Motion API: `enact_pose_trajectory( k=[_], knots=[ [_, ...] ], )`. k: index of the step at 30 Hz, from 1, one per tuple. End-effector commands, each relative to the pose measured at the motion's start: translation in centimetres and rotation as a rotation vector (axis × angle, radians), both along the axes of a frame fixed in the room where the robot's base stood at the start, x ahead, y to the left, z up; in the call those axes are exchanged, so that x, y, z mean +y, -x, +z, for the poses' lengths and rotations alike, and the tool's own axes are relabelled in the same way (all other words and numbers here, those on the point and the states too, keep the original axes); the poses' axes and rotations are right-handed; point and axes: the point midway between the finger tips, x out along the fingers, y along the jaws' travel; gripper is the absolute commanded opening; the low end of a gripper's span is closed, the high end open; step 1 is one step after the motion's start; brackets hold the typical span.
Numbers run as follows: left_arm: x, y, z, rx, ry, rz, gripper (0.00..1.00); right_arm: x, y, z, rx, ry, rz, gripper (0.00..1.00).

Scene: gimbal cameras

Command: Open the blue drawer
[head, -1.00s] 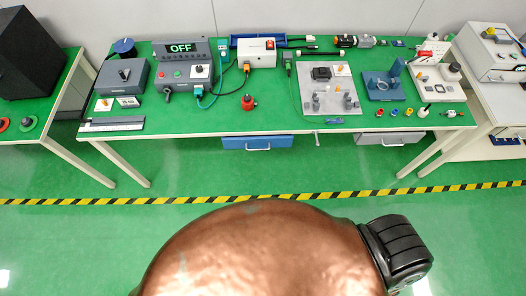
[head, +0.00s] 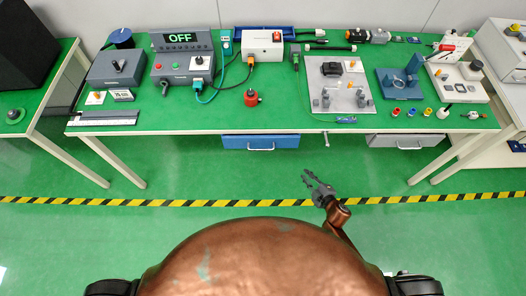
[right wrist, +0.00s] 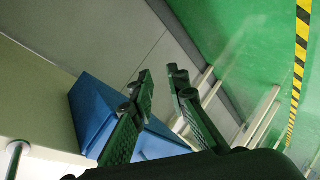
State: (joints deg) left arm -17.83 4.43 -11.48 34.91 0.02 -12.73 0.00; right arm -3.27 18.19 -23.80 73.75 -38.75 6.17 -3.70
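The blue drawer (head: 240,142) hangs under the front edge of the green-topped table, with a pale bar handle (head: 261,149) on its front. It looks shut. My right gripper (head: 307,179) is in front of the table, below and right of the drawer in the head view, apart from the handle. Its fingers are spread and empty. In the right wrist view the blue drawer (right wrist: 92,106) is behind and left of the open fingers (right wrist: 162,75), which cover part of it; I cannot make out its handle there. My left gripper is not in view.
A grey drawer (head: 405,141) hangs further right under the table (head: 200,125). A thin rod (head: 326,138) hangs down between the two drawers. Several devices stand on the tabletop, including a red knob (head: 251,98). The green floor in front is clear.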

Motion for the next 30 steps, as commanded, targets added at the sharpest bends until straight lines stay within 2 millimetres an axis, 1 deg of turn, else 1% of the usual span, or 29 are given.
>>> enact_pose_trajectory(
  k=[1,2,3,6,9,12,14,24,30],
  knots=[
    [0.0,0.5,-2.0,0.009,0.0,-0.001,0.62,3.1,-1.6,2.2,-0.099,0.035,0.107,0.15],
    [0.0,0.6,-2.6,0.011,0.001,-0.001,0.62,4.8,-2.2,4.2,-0.159,0.056,0.167,0.15],
    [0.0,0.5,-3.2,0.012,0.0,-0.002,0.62,7.1,-2.6,6.4,-0.23,0.082,0.241,0.15],
    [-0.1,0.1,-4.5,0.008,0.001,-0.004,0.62,11.6,-2.5,10.9,-0.375,0.138,0.39,0.15],
    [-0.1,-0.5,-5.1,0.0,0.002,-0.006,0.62,14.3,-1.8,13.6,-0.464,0.174,0.48,0.15],
    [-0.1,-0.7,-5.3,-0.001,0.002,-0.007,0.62,15.6,-1.6,14.8,-0.502,0.191,0.516,0.15],
    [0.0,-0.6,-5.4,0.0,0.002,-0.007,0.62,16.2,-2.0,14.9,-0.509,0.193,0.522,0.15],
    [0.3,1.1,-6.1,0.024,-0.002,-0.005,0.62,19.7,-5.6,14.1,-0.507,0.192,0.518,0.15],
    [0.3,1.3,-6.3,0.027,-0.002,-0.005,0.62,20.7,-6.7,13.9,-0.504,0.191,0.516,0.15]
  ],
)
